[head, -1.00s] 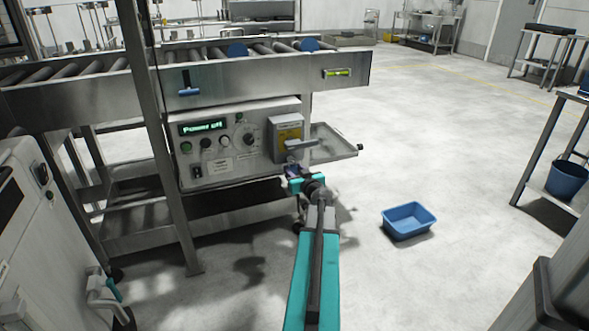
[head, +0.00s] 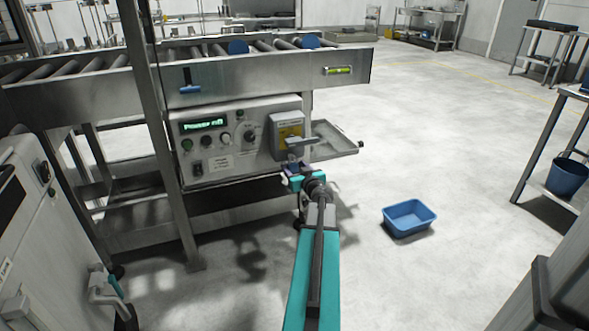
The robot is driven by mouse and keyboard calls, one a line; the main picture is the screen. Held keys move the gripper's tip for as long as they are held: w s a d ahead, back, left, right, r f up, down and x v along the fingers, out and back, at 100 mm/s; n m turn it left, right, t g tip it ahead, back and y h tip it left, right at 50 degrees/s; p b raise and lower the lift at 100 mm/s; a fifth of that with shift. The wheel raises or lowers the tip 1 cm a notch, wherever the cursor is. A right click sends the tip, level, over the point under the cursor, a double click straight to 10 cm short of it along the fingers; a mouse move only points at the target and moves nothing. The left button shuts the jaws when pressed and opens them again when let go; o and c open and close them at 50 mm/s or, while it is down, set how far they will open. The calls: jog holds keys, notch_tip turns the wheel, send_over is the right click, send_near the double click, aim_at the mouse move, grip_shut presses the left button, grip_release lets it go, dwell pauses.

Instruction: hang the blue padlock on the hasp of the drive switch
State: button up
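The drive switch (head: 287,133) is a grey box with a yellow plate and a grey lever handle, on the right end of the control panel (head: 215,165). My gripper (head: 292,171) is just below the switch handle, close to the box's lower edge. A small dark-blue piece, the blue padlock (head: 293,166), shows at my fingertips, and my gripper appears shut on it. Its shackle and the hasp are too small to make out. I cannot tell whether the padlock touches the switch.
A shelf tray (head: 338,146) sticks out right of the switch. The conveyor frame (head: 245,80) runs above the panel, with a steel post (head: 160,150) to the left. A blue tub (head: 409,217) stands on the floor to the right, with clear floor around it.

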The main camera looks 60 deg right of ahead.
jog(key=shift+s, duration=0.1)
dwell(0.3)
jog(key=p+v, duration=0.7)
jog(key=v, duration=0.6)
jog(key=shift+s+a, duration=0.2)
jog(key=shift+a, duration=0.05)
dwell(0.7)
